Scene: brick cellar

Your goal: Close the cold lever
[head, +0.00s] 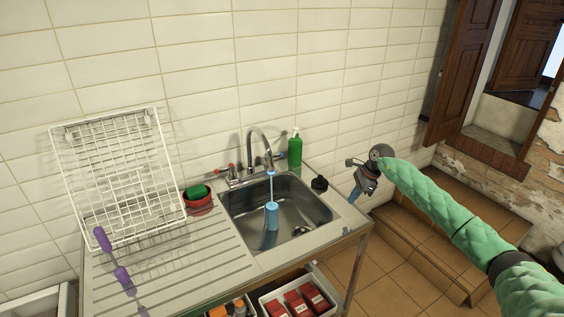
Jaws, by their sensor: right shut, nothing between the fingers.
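The tap (259,143) has a curved metal spout over the steel sink (304,208). The cold lever (281,157) is the small blue-tipped handle at the tap's right side, partly against the green bottle; its exact angle is too small to tell. The hot lever (232,168) is red-tipped, on the left. A light blue vertical streak (271,190) drops from the spout to a wider blue shape in the basin; I cannot tell whether it is all water. My right gripper (357,190) is shut and empty, right of the sink and apart from the tap. My left gripper is out of view.
A green bottle (295,152) stands behind the sink, and a dark round item (319,184) at its right rim. A white rack (118,180), a red bowl (199,207) and purple items (125,280) are left. Brown tiled steps (430,235) lie at right.

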